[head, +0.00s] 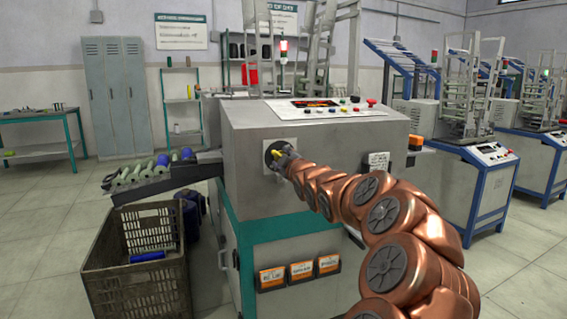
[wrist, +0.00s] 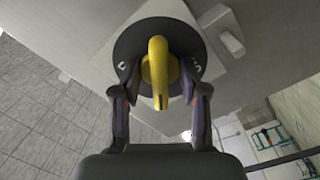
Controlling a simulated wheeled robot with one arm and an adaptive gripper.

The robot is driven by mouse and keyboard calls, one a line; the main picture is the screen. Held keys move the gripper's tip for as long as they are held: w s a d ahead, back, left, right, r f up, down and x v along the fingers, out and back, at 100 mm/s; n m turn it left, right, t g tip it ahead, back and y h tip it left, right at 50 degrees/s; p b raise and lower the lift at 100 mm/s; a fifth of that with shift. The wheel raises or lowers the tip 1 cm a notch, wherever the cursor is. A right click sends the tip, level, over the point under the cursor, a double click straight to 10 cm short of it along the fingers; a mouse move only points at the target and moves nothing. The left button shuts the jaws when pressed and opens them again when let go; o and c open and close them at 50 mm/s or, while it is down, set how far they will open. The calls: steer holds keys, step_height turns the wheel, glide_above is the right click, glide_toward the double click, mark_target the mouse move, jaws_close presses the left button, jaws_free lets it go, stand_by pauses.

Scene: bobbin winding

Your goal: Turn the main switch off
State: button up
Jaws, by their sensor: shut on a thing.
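The main switch is a yellow handle (wrist: 159,68) on a round black plate (wrist: 133,47), fixed to the grey front of the winding machine (head: 240,130). In the head view the yellow handle (head: 276,154) shows only in part, at the tip of my arm. My gripper (wrist: 161,90) reaches the switch from the front, one finger on each side of the handle. It also shows in the head view (head: 285,160). The fingers are shut on the switch, set wide against the black plate; the exact contact is hard to see. Small pale marks flank the handle on the plate.
A control panel (head: 318,108) with buttons tops the machine. A chute of bobbins (head: 150,172) slopes left above a brown crate (head: 133,275). Orange-labelled boxes (head: 301,271) hang low on the machine's front. Other machines (head: 485,180) stand at the right. Open floor lies at the left.

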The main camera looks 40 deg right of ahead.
steer(key=shift+r+n, duration=0.1)
steer(key=shift+n, duration=0.3)
steer(key=shift+s+d+n+b, duration=0.1)
steer(key=shift+n+b, duration=0.45)
steer(key=shift+n, duration=1.45)
steer(key=o, duration=1.8)
steer(key=shift+c, duration=0.2)
steer(key=shift+b, duration=0.3)
